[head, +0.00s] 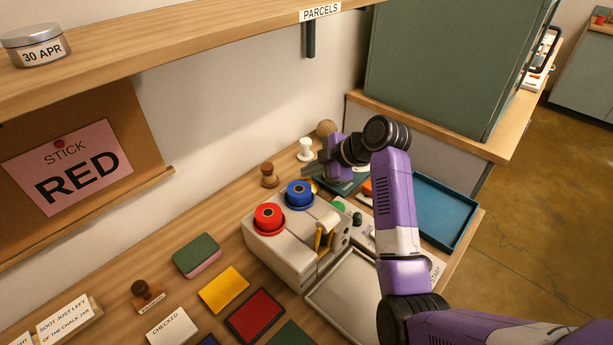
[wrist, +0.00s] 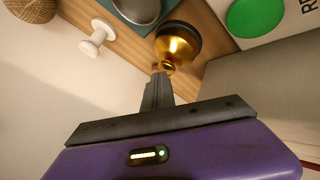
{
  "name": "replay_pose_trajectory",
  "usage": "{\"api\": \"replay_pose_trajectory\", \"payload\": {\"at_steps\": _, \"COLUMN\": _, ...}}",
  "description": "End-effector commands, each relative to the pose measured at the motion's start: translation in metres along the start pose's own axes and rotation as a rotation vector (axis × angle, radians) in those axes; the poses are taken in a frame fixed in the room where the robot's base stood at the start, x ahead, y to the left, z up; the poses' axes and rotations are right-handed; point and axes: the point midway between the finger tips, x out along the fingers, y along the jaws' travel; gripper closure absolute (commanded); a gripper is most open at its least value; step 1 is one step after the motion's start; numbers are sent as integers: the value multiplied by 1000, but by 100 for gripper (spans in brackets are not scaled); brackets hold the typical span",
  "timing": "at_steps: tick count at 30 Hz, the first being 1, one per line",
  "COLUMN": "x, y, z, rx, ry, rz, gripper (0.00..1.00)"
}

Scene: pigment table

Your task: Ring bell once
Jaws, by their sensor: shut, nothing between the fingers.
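The golden bell (wrist: 178,42) shows in the wrist view, just beyond my fingertips, with its small knob toward them. In the head view only a sliver of gold (head: 315,188) shows below my gripper (head: 308,171); the rest is hidden. My gripper is shut and empty, and in the wrist view its fingertips (wrist: 160,80) lie right by the bell's knob. I cannot tell whether they touch it.
A green button (wrist: 252,17) and a white spool (wrist: 97,36) are near the bell. A machine with red (head: 268,218) and blue (head: 299,194) knobs stands left of my arm. A blue tray (head: 443,212) is at the right. The shelf (head: 180,30) overhangs the back.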

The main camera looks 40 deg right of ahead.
Motion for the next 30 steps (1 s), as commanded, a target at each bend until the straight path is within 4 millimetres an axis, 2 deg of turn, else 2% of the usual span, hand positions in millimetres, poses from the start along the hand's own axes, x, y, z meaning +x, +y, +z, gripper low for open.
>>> {"api": "replay_pose_trajectory", "payload": {"at_steps": 11, "x": 0, "y": 0, "z": 0, "rx": 1, "ry": -1, "rz": -2, "gripper": 100}}
{"api": "replay_pose_trajectory", "payload": {"at_steps": 22, "x": -13, "y": 9, "z": -9, "rx": 1, "ry": -1, "rz": -1, "gripper": 100}}
{"api": "replay_pose_trajectory", "payload": {"at_steps": 30, "x": -13, "y": 9, "z": -10, "rx": 1, "ry": 0, "rz": -1, "gripper": 100}}
